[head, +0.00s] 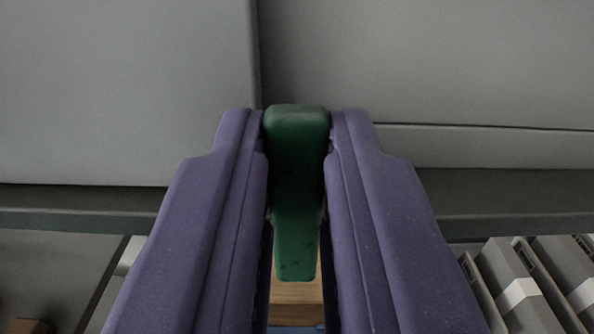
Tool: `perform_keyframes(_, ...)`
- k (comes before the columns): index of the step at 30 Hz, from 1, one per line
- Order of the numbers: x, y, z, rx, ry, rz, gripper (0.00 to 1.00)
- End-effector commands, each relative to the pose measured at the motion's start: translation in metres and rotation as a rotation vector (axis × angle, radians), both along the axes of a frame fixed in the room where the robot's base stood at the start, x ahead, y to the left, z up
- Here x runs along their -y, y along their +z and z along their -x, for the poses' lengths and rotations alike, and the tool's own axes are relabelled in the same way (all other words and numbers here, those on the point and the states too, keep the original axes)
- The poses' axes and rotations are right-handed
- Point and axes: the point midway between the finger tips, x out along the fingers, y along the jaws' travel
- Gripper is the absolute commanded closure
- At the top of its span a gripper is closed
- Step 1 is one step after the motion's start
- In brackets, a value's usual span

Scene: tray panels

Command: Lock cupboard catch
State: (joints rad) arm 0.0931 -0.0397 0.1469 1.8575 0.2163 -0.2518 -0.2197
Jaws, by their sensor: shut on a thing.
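My gripper (297,150) has two purple fingers, which are shut on a green catch (297,200). The catch stands upright between the fingers, with a broad top and a narrower lower end. Its top is level with the fingertips, close to the seam between two grey cupboard panels. The left panel (120,90) and the right panel (430,65) lie behind it. The fingers hide the sides of the catch, and I cannot see how it is fixed to the cupboard.
A grey ledge (500,200) runs below the panels. Grey boxes with light bands (525,295) stand at the lower right. A brown block (28,326) shows at the lower left. A wooden surface (297,293) shows between the fingers, below the catch.

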Motion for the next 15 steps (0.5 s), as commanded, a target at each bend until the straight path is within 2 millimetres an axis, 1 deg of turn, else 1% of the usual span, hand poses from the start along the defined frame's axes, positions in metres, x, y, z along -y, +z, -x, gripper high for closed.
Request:
perform_keyframes(3,0.0000,0.0004,0.0001,0.002,0.000,0.002,1.00)
perform_keyframes(4,0.0000,0.0004,0.0001,0.002,0.000,0.002,0.81)
perform_keyframes(7,0.0000,0.0004,0.0001,0.002,0.000,0.001,0.58)
perform_keyframes(15,0.0001,0.0002,0.0004,0.001,0.000,0.000,0.57)
